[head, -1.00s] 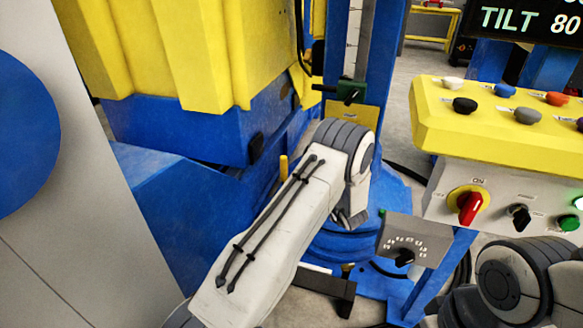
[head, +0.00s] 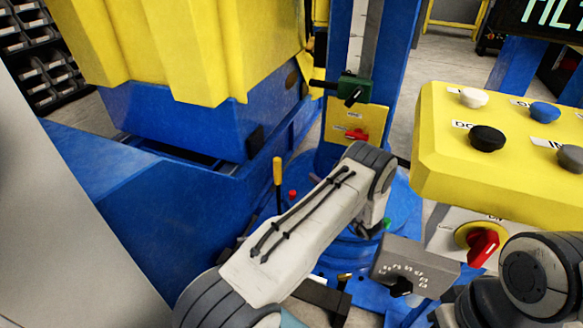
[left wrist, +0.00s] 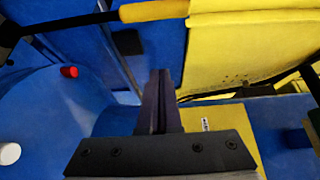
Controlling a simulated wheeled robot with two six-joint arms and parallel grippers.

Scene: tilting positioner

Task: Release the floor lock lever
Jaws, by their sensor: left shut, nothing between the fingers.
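A lever with a yellow grip (head: 278,172) on a dark stem stands upright beside the blue machine base in the head view; I take it to be the floor lock lever. Its yellow grip (left wrist: 155,11) crosses the top of the left wrist view, with a dark rod running left. My left gripper (left wrist: 159,75) is shut and empty, its fingertips below the grip in that picture and apart from it. In the head view my left forearm hides the gripper's fingers. The lever's foot is partly hidden. My right arm shows at the lower right, but its fingers do not.
A red knob (head: 292,194) sits near the lever. A yellow plate with a red handle (head: 356,135) is on the blue column. A yellow button panel (head: 510,185) and a grey dial box (head: 413,268) stand to the right, close to my arms. Blue machine walls (head: 160,215) rise on the left.

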